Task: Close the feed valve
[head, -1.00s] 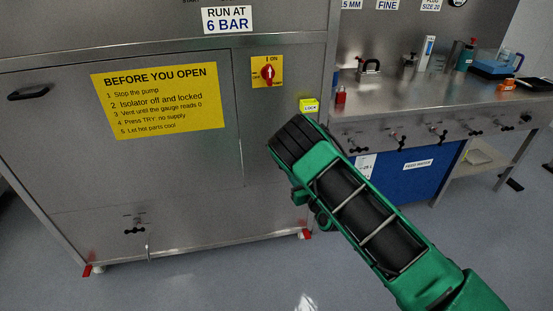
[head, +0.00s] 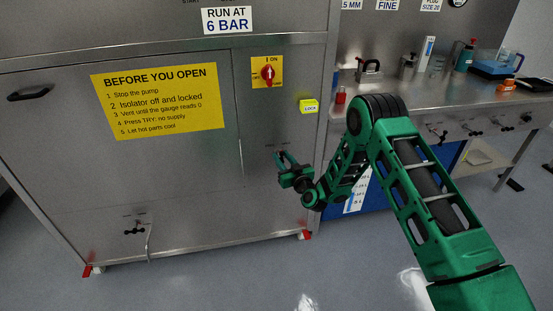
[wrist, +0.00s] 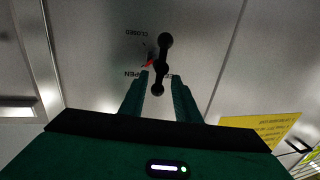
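A black bar handle with ball ends (wrist: 162,65) sits on the steel cabinet front in the wrist view. Upside-down lettering reads CLOSED (wrist: 142,33) and OPEN (wrist: 139,74) beside it, with a small red pointer (wrist: 148,62) between; its exact setting is unclear. My gripper (wrist: 160,82) is open, its two green fingers on either side of the handle's near end. I cannot tell whether they touch it. In the head view my gripper (head: 283,165) is at the cabinet's right part, largely hiding this handle. No name label for the valve is readable.
Another black handle (head: 134,231) sits low left. A steel bench (head: 420,105) with several valves stands right, behind my arm.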

